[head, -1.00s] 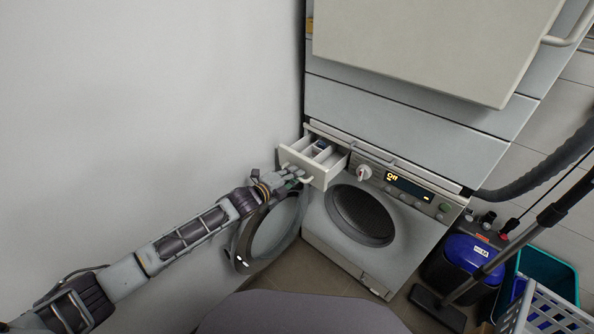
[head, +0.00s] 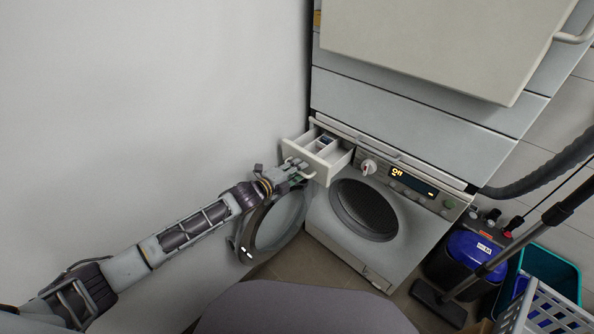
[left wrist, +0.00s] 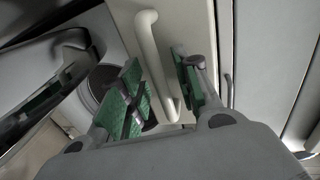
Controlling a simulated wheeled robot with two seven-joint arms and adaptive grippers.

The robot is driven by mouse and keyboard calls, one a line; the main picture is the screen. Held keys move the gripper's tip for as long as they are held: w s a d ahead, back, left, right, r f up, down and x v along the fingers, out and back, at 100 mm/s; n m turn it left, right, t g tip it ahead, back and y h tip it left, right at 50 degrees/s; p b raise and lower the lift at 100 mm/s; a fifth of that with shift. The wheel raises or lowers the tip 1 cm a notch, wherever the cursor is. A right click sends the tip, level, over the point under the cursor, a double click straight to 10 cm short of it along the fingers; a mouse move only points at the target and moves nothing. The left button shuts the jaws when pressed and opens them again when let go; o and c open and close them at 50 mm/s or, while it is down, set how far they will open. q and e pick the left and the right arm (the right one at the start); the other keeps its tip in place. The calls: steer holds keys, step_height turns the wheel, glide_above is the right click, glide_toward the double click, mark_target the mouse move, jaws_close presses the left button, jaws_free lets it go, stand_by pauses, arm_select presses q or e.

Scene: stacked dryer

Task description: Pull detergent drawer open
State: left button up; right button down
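The detergent drawer (head: 336,166) sticks out of the top left of the washing machine (head: 325,216), with its inner compartments showing in the head view. Its pale bar handle (left wrist: 147,45) runs between the fingers of my left gripper (left wrist: 163,88) in the left wrist view. The green pads stand apart with a gap, so the gripper looks open and not clamped on the handle. In the head view, my left gripper (head: 294,170) is at the drawer front and partly covers the handle. My right gripper is not in view.
The round washer door (head: 276,222) hangs open below my left wrist. A white wall (head: 150,90) is close on the left. A large pale panel (head: 430,40) juts out above. A blue vacuum (head: 466,256), hose and grey basket (head: 545,310) stand at right.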

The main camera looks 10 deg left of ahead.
arm_select(q)
steer(key=shift+a, duration=0.1)
steer(key=v, duration=1.1)
steer(key=shift+s+a, duration=0.2)
steer(key=shift+s, duration=0.15)
stand_by(0.4)
steer(key=shift+r, duration=0.1)
steer(key=shift+s+a, duration=0.1)
stand_by(0.5)
